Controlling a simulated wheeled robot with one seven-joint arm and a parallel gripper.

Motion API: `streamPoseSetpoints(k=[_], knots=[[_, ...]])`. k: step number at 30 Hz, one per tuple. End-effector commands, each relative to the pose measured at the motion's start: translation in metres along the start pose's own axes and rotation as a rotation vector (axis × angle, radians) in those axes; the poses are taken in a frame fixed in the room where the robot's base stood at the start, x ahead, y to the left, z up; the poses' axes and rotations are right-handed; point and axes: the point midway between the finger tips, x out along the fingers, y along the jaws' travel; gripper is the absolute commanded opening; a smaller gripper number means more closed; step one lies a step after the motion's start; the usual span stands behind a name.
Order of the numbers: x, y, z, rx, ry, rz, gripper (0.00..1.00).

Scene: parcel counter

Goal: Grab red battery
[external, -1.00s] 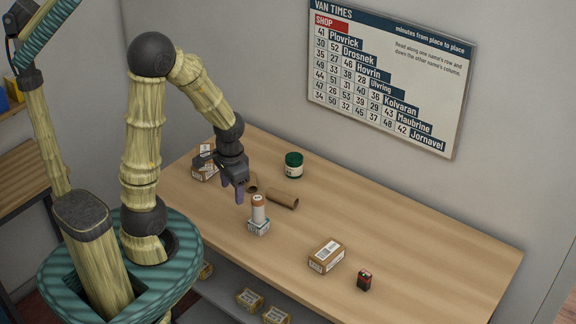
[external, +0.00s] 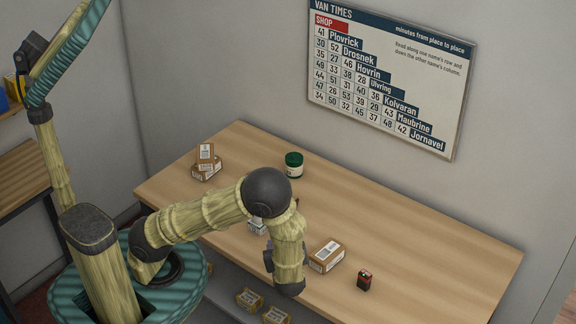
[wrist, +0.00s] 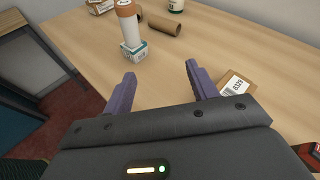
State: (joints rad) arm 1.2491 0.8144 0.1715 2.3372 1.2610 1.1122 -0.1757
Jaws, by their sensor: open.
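The red battery (external: 364,280) is a small red-and-black block standing on the wooden counter near its front right, right of a cardboard box. In the wrist view a red-and-black piece of it (wrist: 309,154) shows at the lower right edge, partly cut off. My gripper (wrist: 163,80) is open, its two purple fingers apart with only bare counter between them. It is left of the battery, not touching it. In the external view my arm hides most of the gripper.
A cardboard box (external: 327,255) stands between my gripper and the battery. A white cylinder with an orange top (wrist: 127,22) stands on a small box (wrist: 134,50). A cardboard tube (wrist: 163,25) lies behind. A green jar (external: 293,165) and stacked boxes (external: 206,169) are farther back.

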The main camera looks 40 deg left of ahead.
Motion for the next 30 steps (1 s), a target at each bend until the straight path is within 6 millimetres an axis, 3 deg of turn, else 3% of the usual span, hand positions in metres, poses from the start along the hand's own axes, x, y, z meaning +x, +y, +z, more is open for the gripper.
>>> streamPoseSetpoints(k=[1,7,12,15,26,30], knots=[[-0.011,-0.010,-0.019,0.057,-0.031,-0.102,0.58],[-0.070,-0.048,-0.078,0.231,-0.144,-0.508,0.58],[-0.125,-0.062,-0.123,0.322,-0.208,-0.804,0.58],[-0.142,-0.064,-0.135,0.344,-0.223,-0.887,0.58],[-0.144,-0.065,-0.135,0.346,-0.225,-0.900,0.58],[-0.136,-0.076,-0.133,0.345,-0.226,-0.896,0.58]])
